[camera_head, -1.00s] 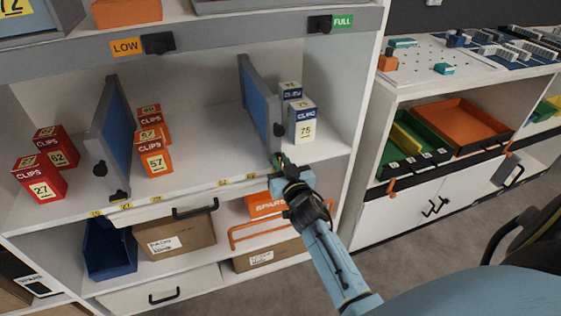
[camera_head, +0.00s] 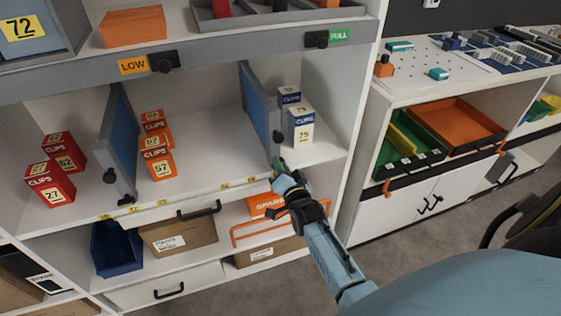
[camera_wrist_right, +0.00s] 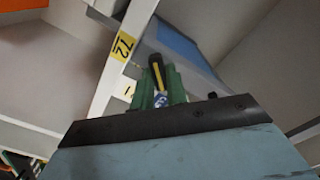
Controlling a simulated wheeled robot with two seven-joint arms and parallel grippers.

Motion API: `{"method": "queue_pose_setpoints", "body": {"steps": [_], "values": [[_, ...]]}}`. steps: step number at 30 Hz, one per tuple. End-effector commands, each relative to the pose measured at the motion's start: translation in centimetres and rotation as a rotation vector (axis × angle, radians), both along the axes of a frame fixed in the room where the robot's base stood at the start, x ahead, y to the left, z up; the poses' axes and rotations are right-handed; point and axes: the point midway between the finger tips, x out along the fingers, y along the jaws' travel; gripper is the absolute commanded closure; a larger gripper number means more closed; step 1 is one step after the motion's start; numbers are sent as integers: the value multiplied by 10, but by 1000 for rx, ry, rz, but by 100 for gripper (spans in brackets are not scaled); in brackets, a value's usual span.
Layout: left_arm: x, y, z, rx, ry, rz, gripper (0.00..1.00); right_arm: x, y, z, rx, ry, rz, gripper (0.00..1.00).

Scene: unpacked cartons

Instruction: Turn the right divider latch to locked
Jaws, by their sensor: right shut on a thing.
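The right divider (camera_head: 257,103) is a blue panel with a grey frame, standing upright on the middle shelf. My right gripper (camera_head: 279,165) is at its lower front corner, by the shelf edge. In the right wrist view, its green fingers (camera_wrist_right: 158,85) are shut on a black latch handle with a yellow stripe (camera_wrist_right: 156,70). The head view hides most of this latch behind the gripper, so its exact angle is hard to tell. A dark knob (camera_head: 278,137) sits higher on the divider's front edge. My left gripper is not in view.
White and blue clip boxes (camera_head: 300,123) stand close to the right of the divider. Orange clip boxes (camera_head: 158,157) and a left divider (camera_head: 120,140) stand further left. The shelf between the orange boxes and right divider is clear.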

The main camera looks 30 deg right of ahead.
Motion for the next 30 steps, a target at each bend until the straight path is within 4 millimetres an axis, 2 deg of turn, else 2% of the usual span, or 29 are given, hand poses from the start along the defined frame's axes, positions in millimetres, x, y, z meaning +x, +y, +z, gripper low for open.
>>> {"method": "queue_pose_setpoints", "body": {"steps": [6,11,21,30], "values": [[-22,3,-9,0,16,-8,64,-1,-1,-1,200,-45,1,100],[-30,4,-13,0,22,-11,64,-1,-1,-2,346,-81,1,100],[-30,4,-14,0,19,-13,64,-1,-1,-4,612,-144,0,100],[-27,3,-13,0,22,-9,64,-1,-1,-5,746,-177,0,100]]}}
